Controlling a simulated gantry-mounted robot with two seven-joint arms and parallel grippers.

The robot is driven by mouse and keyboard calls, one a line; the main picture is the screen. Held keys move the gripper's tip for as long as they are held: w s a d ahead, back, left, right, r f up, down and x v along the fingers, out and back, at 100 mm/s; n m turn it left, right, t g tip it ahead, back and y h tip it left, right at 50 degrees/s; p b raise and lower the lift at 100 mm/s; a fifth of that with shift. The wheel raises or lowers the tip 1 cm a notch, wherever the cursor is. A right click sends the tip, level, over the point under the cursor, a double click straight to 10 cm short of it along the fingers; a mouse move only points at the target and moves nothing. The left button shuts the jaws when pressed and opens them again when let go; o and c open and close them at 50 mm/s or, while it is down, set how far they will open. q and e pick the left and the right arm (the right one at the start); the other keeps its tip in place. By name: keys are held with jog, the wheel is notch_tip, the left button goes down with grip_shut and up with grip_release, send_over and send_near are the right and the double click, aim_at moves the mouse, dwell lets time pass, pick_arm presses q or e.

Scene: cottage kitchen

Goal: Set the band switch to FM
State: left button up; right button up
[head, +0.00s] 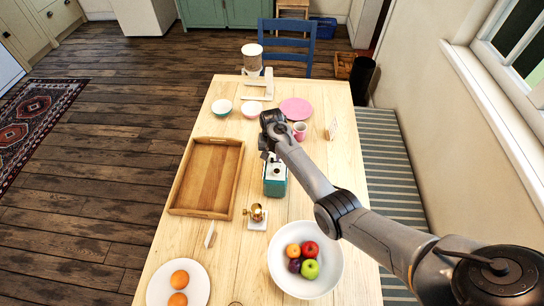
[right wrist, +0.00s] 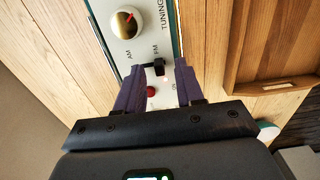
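The radio is a teal box with a pale top panel (head: 275,187), standing in the middle of the table. In the right wrist view its panel (right wrist: 140,45) shows a gold tuning dial (right wrist: 125,24), the labels AM and FM, and a red button (right wrist: 151,91). The small dark band switch (right wrist: 159,67) lies close to the FM label; its exact setting is hard to tell. My right gripper (head: 268,155) is over the radio's far end. In the right wrist view its two dark fingers are apart, with the switch and red button showing between them. My left gripper is out of view.
A wooden tray (head: 176,201) lies left of the radio. A gold bell-like item (head: 256,212) and a white fruit bowl (head: 279,275) stand nearer. A pink mug (head: 299,131) stands close to my right wrist. Bowls and a pink plate (head: 296,107) lie farther back.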

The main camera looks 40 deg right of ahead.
aim_at(272, 159)
notch_tip(272, 159, up, 10)
jog(key=shift+p, duration=0.35)
jog(key=shift+f, duration=0.1)
dwell(0.3)
